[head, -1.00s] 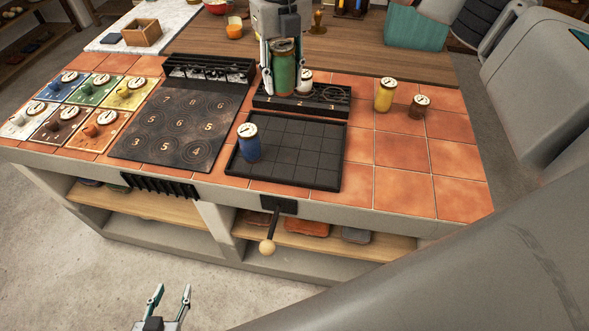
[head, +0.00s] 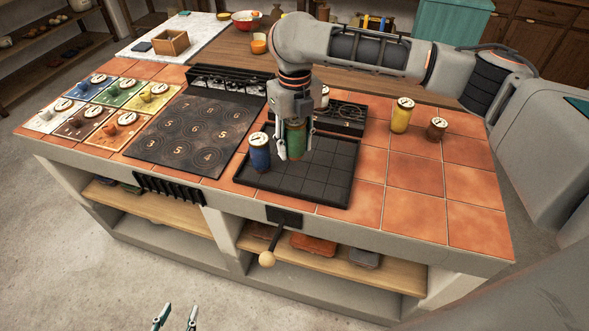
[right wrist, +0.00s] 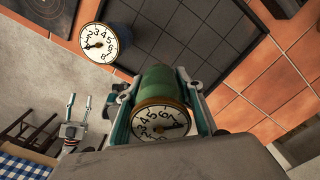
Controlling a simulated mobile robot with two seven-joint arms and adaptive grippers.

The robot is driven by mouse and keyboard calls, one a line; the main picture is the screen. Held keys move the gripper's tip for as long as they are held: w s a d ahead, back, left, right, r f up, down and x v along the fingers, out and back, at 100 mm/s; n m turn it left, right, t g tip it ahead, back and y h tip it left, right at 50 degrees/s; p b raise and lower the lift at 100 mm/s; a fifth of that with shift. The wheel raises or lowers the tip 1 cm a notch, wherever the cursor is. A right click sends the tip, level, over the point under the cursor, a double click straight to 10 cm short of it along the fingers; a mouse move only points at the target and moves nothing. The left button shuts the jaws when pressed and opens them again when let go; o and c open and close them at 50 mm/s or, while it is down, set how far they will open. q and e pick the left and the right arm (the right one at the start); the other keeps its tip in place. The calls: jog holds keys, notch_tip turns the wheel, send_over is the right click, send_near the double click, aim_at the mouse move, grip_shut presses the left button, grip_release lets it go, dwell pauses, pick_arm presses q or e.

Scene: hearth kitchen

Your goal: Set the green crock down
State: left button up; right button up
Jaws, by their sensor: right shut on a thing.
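The green crock (head: 297,140) is held upright between the fingers of my right gripper (head: 293,150), over the black gridded tray (head: 325,175). In the right wrist view the crock (right wrist: 158,85) shows its numbered dial lid between the fingers (right wrist: 160,115). I cannot tell whether its base touches the tray. The blue crock (head: 259,152) stands on the tray just left of it, and also shows in the right wrist view (right wrist: 112,22). My left gripper (head: 175,318) is low at the bottom edge of the head view, away from the counter, its fingers apart and empty.
A yellow crock (head: 402,116) and a brown crock (head: 436,130) stand on the tiles to the right. A black numbered rack (head: 345,115) is behind the tray. A numbered hob plate (head: 180,135) and coloured cards lie left. The right front tiles are clear.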

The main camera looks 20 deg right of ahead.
aim_at(295, 176)
notch_tip(295, 176, down, 3)
jog(key=shift+f, duration=0.15)
jog(key=shift+f+b, duration=0.8)
jog(key=shift+f, duration=1.7)
pick_arm(q)
jog(key=shift+s+f, duration=0.15)
jog(key=shift+f, duration=0.45)
jog(key=shift+s+f, duration=0.15)
jog(key=shift+f, duration=0.4)
pick_arm(e)
jog(key=shift+r, duration=0.1)
jog(key=o, duration=1.4)
jog(key=shift+f, duration=0.2)
pick_arm(q)
jog(key=shift+s+f, duration=0.1)
pick_arm(e)
jog(key=shift+r, duration=0.1)
